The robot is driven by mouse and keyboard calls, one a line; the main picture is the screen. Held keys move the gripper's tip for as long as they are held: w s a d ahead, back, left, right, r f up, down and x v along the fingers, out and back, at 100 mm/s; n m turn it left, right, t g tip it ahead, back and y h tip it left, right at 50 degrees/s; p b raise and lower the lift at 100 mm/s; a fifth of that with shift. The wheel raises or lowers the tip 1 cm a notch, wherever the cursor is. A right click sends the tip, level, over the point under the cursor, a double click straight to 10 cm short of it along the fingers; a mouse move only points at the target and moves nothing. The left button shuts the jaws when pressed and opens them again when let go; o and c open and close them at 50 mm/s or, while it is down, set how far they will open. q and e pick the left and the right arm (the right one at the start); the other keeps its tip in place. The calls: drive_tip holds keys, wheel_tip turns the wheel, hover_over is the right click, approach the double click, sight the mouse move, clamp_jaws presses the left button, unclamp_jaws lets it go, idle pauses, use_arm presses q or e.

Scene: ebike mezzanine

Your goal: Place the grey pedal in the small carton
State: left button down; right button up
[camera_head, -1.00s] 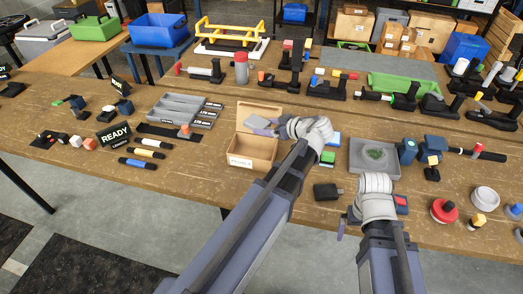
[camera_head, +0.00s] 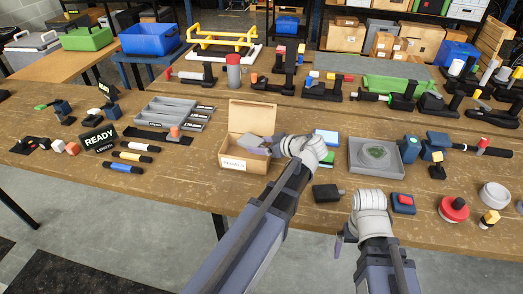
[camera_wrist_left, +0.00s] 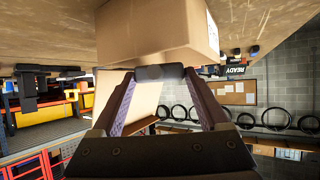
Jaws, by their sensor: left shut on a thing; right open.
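The small open carton (camera_head: 235,166) stands on the workbench with its lid flap raised behind it and a label on its front. The grey pedal (camera_head: 252,141) is at the carton's mouth, tilted, its lower part hidden by the front wall. My left gripper (camera_head: 272,145) is over the carton's right side, shut on the pedal. In the left wrist view its fingers (camera_wrist_left: 160,75) close on a dark rounded end, beside the carton (camera_wrist_left: 150,32). My right gripper (camera_head: 345,236) is low at the bench's front edge, mostly hidden by its wrist; it is open and empty.
A grey tray (camera_head: 355,168) with a green item lies right of my left wrist. A dark block (camera_head: 325,193) sits near the front edge. Organiser trays (camera_head: 175,113) and several marker-like cylinders (camera_head: 135,157) are to the left. Bare wood lies left of the carton.

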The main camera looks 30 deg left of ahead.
use_arm(q)
drive_tip(key=shift+f+b, duration=0.55)
drive_tip(key=shift+f, duration=0.05)
unclamp_jaws()
drive_tip(key=shift+r+p, duration=0.5)
drive_tip(key=shift+p, duration=0.05)
drive_tip(key=shift+r+p, duration=0.5)
drive_tip(key=p+v, duration=0.5)
drive_tip(key=v, duration=0.6)
drive_tip(key=shift+d+f, duration=0.2)
drive_tip(key=shift+d, duration=0.3)
